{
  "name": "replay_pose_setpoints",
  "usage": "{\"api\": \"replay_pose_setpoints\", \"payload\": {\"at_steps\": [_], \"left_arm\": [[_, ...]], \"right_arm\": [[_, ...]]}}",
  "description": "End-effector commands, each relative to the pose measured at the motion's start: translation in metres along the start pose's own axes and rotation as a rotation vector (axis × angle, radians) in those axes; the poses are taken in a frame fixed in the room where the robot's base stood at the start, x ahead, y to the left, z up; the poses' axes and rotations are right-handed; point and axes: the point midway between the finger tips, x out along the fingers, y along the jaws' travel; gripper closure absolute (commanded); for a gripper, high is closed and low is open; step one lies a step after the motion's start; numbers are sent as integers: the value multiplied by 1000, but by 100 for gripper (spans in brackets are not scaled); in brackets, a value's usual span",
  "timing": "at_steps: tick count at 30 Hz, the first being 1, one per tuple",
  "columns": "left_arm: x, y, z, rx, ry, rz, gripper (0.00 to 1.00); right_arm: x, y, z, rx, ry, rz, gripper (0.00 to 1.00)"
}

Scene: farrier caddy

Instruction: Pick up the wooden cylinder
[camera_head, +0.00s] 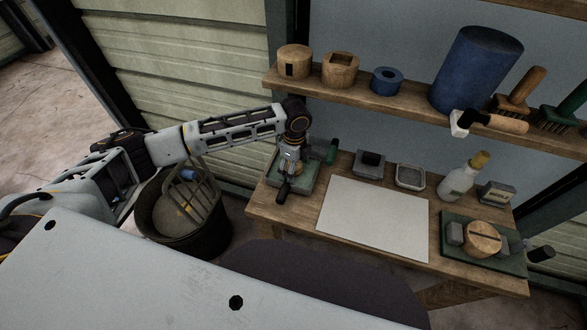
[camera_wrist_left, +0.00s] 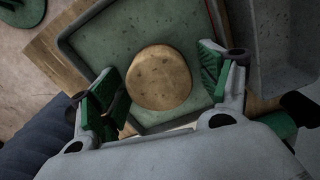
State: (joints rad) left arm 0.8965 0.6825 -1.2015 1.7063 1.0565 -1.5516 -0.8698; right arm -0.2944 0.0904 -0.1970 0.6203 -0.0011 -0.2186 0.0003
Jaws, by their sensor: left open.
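A plain round wooden cylinder (camera_wrist_left: 159,78) is in a green tray (camera_wrist_left: 185,30) in the left wrist view, its flat top facing the camera. My left gripper (camera_wrist_left: 163,84) is open over it, with one green-padded finger on each side. A gap shows between the cylinder and each finger. In the head view, my left gripper (camera_head: 290,168) points down over the green tray (camera_head: 308,186) at the left end of the workbench. There the gripper hides most of the cylinder. My right gripper is in neither view.
On the workbench (camera_head: 285,222) are a white board (camera_head: 375,218), grey containers (camera_head: 371,163), a bottle (camera_head: 458,182) and a slotted wooden disc (camera_head: 482,238) between grey blocks. A shelf (camera_head: 350,89) above holds wooden pieces and a blue cylinder (camera_head: 476,70). A bucket (camera_head: 180,225) stands left.

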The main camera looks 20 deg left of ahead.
Motion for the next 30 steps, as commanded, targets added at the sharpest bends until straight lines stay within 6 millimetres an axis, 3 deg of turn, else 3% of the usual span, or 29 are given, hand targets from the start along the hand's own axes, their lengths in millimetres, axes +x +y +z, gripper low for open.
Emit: {"api": "replay_pose_setpoints", "payload": {"at_steps": [12, 27, 30], "left_arm": [[0, 0, 0, 0, 0, 0, 22], [0, 0, 0, 0, 0, 0, 86], [0, 0, 0, 0, 0, 0, 87]], "right_arm": [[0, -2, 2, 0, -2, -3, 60], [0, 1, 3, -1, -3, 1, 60], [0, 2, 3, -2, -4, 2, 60]]}}
